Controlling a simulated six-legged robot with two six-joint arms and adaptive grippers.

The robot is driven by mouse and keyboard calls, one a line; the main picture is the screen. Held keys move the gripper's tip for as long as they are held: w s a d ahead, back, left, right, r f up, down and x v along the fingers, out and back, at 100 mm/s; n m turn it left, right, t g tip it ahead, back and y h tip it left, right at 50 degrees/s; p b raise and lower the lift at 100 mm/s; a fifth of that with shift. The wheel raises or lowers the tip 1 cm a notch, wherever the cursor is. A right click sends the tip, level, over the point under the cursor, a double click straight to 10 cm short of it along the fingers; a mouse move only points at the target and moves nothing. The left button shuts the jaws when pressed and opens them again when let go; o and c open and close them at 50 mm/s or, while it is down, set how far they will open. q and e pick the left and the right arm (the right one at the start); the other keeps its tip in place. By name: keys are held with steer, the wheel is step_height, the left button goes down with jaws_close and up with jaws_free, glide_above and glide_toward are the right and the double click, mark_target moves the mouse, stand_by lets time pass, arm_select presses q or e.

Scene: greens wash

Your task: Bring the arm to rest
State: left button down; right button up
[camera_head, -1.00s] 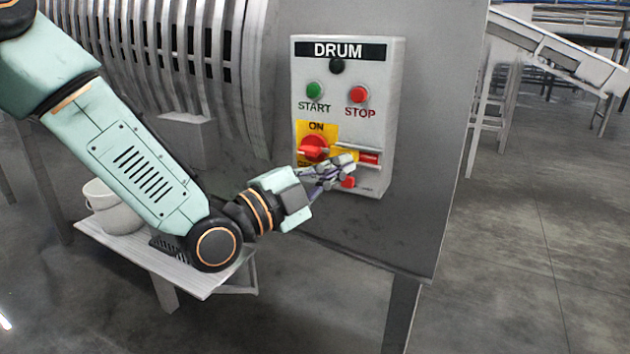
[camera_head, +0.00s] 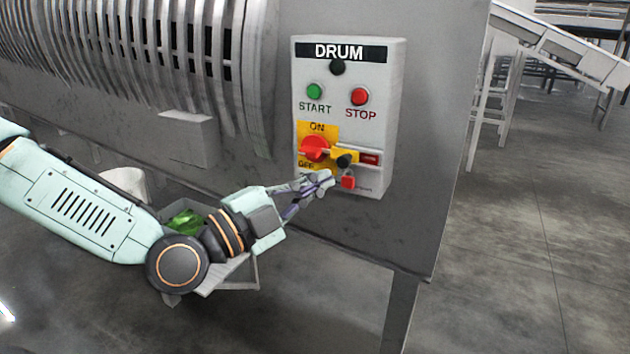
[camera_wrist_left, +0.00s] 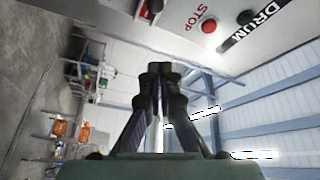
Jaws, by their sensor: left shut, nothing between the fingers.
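My left gripper (camera_head: 322,184) is shut and empty, just in front of the lower part of the grey drum control box (camera_head: 395,120). It also shows shut in the left wrist view (camera_wrist_left: 160,70). The box carries a green START button (camera_head: 315,91), a red STOP button (camera_head: 359,97) and a red rotary switch (camera_head: 315,148) on a yellow ON/OFF plate. A small red padlock-like piece (camera_head: 348,182) hangs below a dark round part (camera_head: 345,161), right of my fingertips. I cannot tell whether the fingertips touch anything. My right gripper is not in view.
The large grey drum machine (camera_head: 430,180) fills the back. Open floor (camera_head: 540,250) lies to the right.

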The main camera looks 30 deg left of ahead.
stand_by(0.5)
arm_select(q)
steer(key=s+f+n+g+y+b, duration=0.1)
steer(key=s+f+n+g+y, duration=0.2)
steer(key=f+n, duration=0.75)
steer(key=s+f+n+g+y+b, duration=0.2)
steer(key=f+n+g, duration=0.45)
steer(key=f, duration=0.75)
steer(key=s+f+n+g+y+b, duration=0.1)
steer(key=s+f+g+y+b, duration=0.2)
steer(key=s+f, duration=2)
steer(key=s+g+b, duration=0.1)
steer(key=g, duration=0.4)
steer(key=shift+s+a+f, duration=0.3)
steer(key=shift+a, duration=0.1)
steer(key=shift+g, duration=0.25)
